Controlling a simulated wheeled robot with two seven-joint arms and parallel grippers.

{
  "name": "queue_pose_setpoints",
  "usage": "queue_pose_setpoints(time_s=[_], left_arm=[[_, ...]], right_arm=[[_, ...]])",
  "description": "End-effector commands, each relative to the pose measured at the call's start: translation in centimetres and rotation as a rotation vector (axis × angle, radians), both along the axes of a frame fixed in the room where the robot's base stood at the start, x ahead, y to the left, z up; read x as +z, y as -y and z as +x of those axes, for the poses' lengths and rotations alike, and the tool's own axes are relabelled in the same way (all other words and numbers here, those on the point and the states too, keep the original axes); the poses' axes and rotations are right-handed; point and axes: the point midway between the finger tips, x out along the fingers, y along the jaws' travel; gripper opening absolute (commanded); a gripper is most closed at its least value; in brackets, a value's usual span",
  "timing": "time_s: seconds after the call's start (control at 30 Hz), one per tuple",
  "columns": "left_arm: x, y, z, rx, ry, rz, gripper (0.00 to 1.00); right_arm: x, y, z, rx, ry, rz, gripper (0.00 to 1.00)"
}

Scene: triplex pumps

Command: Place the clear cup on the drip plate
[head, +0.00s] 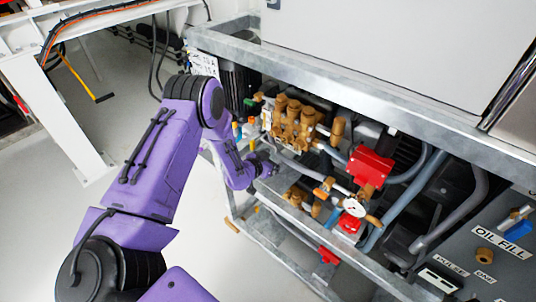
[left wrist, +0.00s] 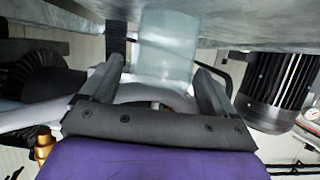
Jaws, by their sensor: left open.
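The clear cup (left wrist: 167,48) shows in the left wrist view as a pale, translucent cylinder at top centre. Its upper end in the picture meets a grey metal surface (left wrist: 255,22), which may be the drip plate; I cannot tell for sure. My left gripper (left wrist: 161,72) is open, with one finger on each side of the cup and visible space between them and it. In the head view my left gripper (head: 264,168) is at the front edge of the pump frame, and I cannot make out the cup there. My right gripper is not in view.
Brass pump fittings (head: 298,122), a red block (head: 369,167) and grey hoses crowd the frame right of my gripper. A metal rail (head: 340,80) runs above. In the left wrist view a black finned motor (left wrist: 275,82) stands at right. The floor (head: 215,262) at front left is clear.

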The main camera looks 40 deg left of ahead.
Motion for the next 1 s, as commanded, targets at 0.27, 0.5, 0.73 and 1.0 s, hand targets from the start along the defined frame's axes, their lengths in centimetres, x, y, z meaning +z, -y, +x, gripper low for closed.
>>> queue_pose_setpoints(time_s=[0.27, 0.5, 0.73, 1.0], left_arm=[[2.6, -0.5, -6.3, 0.002, -0.003, -0.002, 0.89], [4.2, -0.8, -10.2, 0.001, -0.002, 0.0, 0.89], [3.9, -0.6, -11.2, 0.012, -0.021, -0.009, 0.89], [-7.9, 5.6, -27.4, 0.424, -0.564, -0.158, 0.89]], right_arm=[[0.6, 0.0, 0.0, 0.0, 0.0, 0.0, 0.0], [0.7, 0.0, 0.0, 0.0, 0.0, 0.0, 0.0], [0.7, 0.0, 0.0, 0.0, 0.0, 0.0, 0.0], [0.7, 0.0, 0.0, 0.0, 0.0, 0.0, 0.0]])
